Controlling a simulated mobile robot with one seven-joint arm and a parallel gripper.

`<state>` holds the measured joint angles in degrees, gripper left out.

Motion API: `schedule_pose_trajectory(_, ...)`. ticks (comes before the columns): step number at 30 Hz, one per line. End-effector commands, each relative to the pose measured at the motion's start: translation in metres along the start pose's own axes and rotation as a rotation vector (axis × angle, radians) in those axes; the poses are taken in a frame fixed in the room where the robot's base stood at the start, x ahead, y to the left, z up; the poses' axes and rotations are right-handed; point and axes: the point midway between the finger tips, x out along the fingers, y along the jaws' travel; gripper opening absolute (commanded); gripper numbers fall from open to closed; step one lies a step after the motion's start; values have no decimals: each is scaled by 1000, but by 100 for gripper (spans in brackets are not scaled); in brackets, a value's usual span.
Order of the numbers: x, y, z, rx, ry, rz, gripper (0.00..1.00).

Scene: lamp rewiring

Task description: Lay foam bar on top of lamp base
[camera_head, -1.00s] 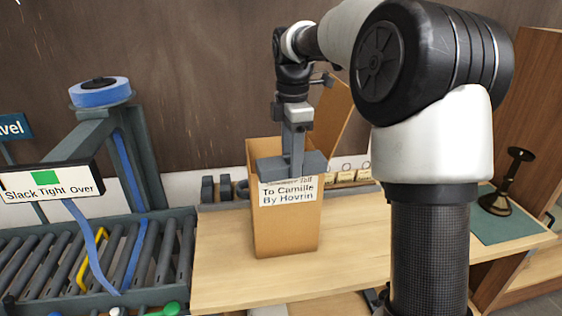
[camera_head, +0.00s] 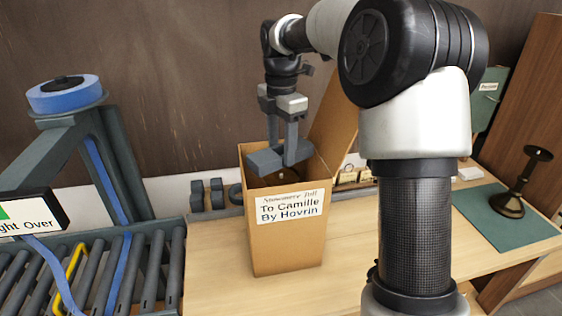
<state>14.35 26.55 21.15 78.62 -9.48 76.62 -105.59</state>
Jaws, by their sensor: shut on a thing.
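A tall open cardboard box (camera_head: 285,245) labelled "To Camille By Hovrin" stands on the wooden bench. My gripper (camera_head: 282,150) points down at the box mouth, shut on the dark grey foam bar (camera_head: 263,162). The bar lies crosswise in the opening, around rim height; I cannot tell whether it touches anything below. The box's inside is mostly hidden by the bar and front wall, and no lamp base can be made out clearly there. A dark bronze lamp-like stand (camera_head: 522,182) with a round foot is upright at the right.
A green mat (camera_head: 480,217) lies under the stand. Small dark blocks (camera_head: 207,195) are left of the box. A roller conveyor (camera_head: 110,275) and blue strap reel (camera_head: 65,93) are at far left.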

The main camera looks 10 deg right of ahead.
Motion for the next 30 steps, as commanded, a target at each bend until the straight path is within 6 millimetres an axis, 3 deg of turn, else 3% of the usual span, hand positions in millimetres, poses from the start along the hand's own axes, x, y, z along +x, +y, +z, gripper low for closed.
schedule_pose_trajectory(9, 36, 0, 0, 0, 0, 0, 23)
schedule_pose_trajectory(23, 44, 0, 0, 0, 0, 0, 23)
schedule_pose_trajectory(24, 44, 0, 0, 0, 0, 0, 46)
schedule_pose_trajectory(27, 44, 0, 0, 0, 0, 0, 63)
schedule_pose_trajectory(30, 44, 0, 0, 0, 0, 0, 63)
